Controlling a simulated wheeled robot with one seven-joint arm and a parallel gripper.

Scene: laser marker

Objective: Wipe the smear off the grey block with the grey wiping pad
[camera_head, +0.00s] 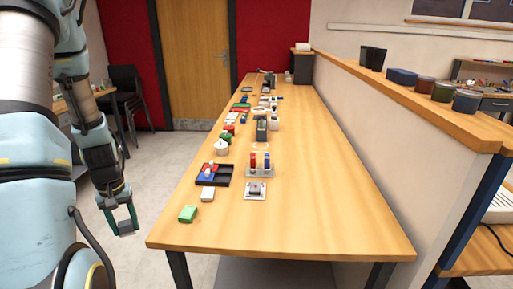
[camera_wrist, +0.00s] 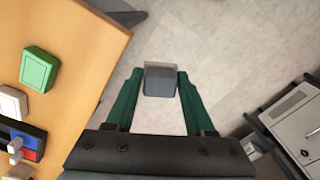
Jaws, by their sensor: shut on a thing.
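My gripper (camera_wrist: 160,90) is shut on the grey wiping pad (camera_wrist: 160,78), which sits between the two green fingertips over the floor in the wrist view. In the head view my gripper (camera_head: 122,222) hangs at the left, off the table's left edge, with the pad small and dark at its tips. A small grey block (camera_head: 255,188) sits on a pale square base near the front middle of the table, well right of my gripper. It looks like the task's grey block; any smear is too small to make out.
The long wooden table (camera_head: 300,220) holds a green block (camera_head: 187,214), a white block (camera_head: 207,194), a dark tray (camera_head: 224,181) with red and blue pieces, and a stand with red and blue pieces (camera_head: 260,167). The table's right side is clear. A partition (camera_head: 400,130) runs along the right.

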